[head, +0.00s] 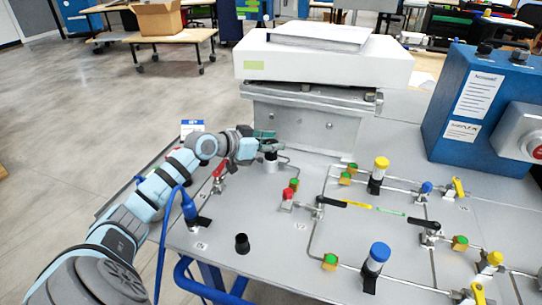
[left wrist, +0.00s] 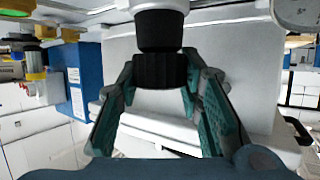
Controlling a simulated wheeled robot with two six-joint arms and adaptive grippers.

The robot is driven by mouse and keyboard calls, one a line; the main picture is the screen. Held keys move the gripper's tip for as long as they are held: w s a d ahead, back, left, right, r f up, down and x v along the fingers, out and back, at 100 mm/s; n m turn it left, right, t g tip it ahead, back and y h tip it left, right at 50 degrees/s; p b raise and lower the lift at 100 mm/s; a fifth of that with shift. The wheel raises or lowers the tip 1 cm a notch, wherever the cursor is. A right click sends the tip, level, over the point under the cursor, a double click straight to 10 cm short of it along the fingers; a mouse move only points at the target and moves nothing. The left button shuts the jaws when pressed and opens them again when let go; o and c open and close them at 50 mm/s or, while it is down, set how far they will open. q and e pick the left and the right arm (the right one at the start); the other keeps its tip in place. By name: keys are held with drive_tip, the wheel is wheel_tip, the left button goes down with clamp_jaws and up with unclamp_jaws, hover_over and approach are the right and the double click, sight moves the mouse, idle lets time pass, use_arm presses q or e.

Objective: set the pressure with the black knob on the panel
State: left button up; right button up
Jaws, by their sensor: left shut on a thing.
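The black knob (head: 270,147) sits on a pale cylindrical regulator body near the back left of the grey panel (head: 270,215). My left gripper (head: 264,137) reaches it from the left and partly covers it in the head view. In the left wrist view the ribbed black knob (left wrist: 160,71) is between the two green finger pads of my left gripper (left wrist: 160,75), which is shut on it. The knob's marking cannot be read. My right gripper is in neither view.
A red-handled valve (head: 219,170) stands just under my left wrist. A separate black fitting (head: 242,243) stands near the front edge. Pipes, black-handled valves and yellow- and blue-capped parts (head: 377,175) fill the right. A white-topped unit (head: 320,62) stands behind; a blue box (head: 478,110) is at right.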

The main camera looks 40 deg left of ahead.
sight(271, 142)
use_arm(q)
drive_tip(key=shift+f, duration=0.1)
drive_tip(key=o, duration=1.2)
wheel_tip(271, 142, up, 10)
drive_tip(key=shift+r, duration=0.1)
